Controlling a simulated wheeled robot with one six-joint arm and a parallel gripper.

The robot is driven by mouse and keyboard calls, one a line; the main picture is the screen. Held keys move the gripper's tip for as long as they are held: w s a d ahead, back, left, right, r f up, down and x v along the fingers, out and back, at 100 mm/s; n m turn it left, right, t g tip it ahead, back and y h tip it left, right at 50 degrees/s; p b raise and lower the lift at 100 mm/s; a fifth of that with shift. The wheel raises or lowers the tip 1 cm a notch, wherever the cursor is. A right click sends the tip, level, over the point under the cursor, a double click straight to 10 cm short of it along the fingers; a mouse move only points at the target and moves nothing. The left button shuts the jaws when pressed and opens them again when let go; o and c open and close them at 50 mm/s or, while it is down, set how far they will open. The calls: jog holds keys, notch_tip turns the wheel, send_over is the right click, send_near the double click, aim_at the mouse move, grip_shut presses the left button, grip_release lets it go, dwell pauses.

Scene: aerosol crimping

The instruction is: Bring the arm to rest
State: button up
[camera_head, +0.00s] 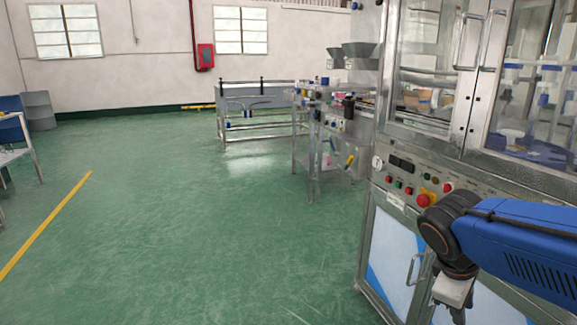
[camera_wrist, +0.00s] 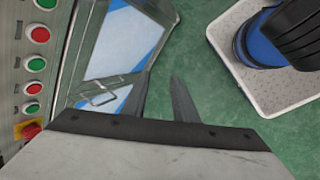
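My gripper (camera_wrist: 160,98) points down in the wrist view, with its two dark fingers apart and nothing between them. Green floor and the lower cabinet door show beyond the fingertips. In the head view my blue arm comes in from the right edge, bent at a dark wrist joint, in front of the crimping machine (camera_head: 400,230). The gripper's fingers are cut off by the lower edge of that view. The machine's control panel (camera_wrist: 38,75) lies to the left of my gripper in the wrist view.
The machine's lower door with its handle (camera_head: 415,268) is close to my wrist. Red and green buttons and a red emergency knob (camera_head: 423,200) sit on the panel. A metal table (camera_head: 313,140) stands farther back. The green floor (camera_head: 190,240) at left is clear.

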jog(key=s+a+m+t+y, duration=0.3)
jog(key=s+a+m+y, duration=0.1)
jog(key=m, duration=0.4)
jog(key=shift+s+a+f+y, duration=0.45)
jog(key=shift+s+a, duration=0.2)
jog(key=shift+a, duration=0.75)
